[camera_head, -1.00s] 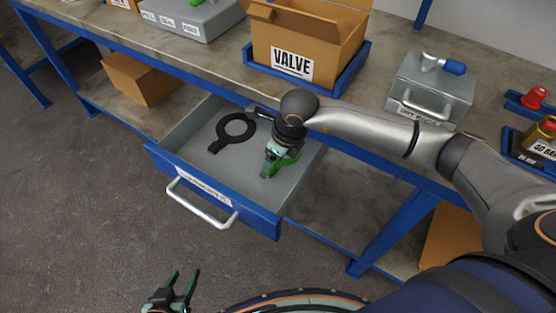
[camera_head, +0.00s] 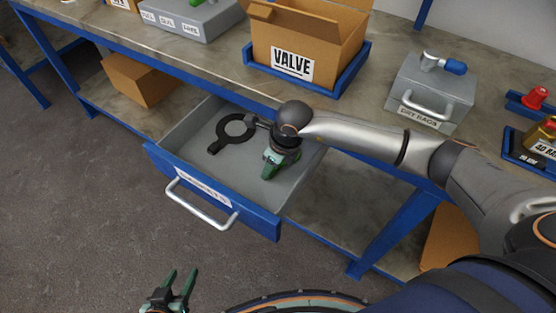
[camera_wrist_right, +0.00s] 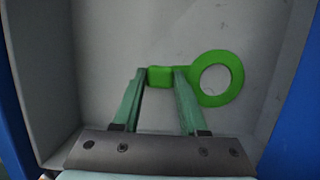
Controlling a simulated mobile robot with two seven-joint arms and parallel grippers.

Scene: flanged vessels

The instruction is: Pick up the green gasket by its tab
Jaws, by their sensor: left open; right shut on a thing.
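The green gasket (camera_wrist_right: 237,76) is a flat ring with a short tab, and it shows in the right wrist view over the grey drawer floor. My right gripper (camera_wrist_right: 160,73) is shut on the gasket's tab, one finger at each end of it; the ring sticks out to the right. In the head view my right gripper (camera_head: 268,172) reaches down into the open drawer (camera_head: 235,187) and hides most of the gasket. Whether the gasket touches the floor is hard to tell. My left gripper (camera_head: 181,276) is open and empty at the bottom, away from the drawer.
A black gasket (camera_head: 214,147) lies in the drawer, left of my right gripper. The drawer walls stand close around. Above are the bench top, a VALVE carton (camera_head: 305,45) and a grey DRY RAGS box (camera_head: 432,90). The floor left of the drawer is clear.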

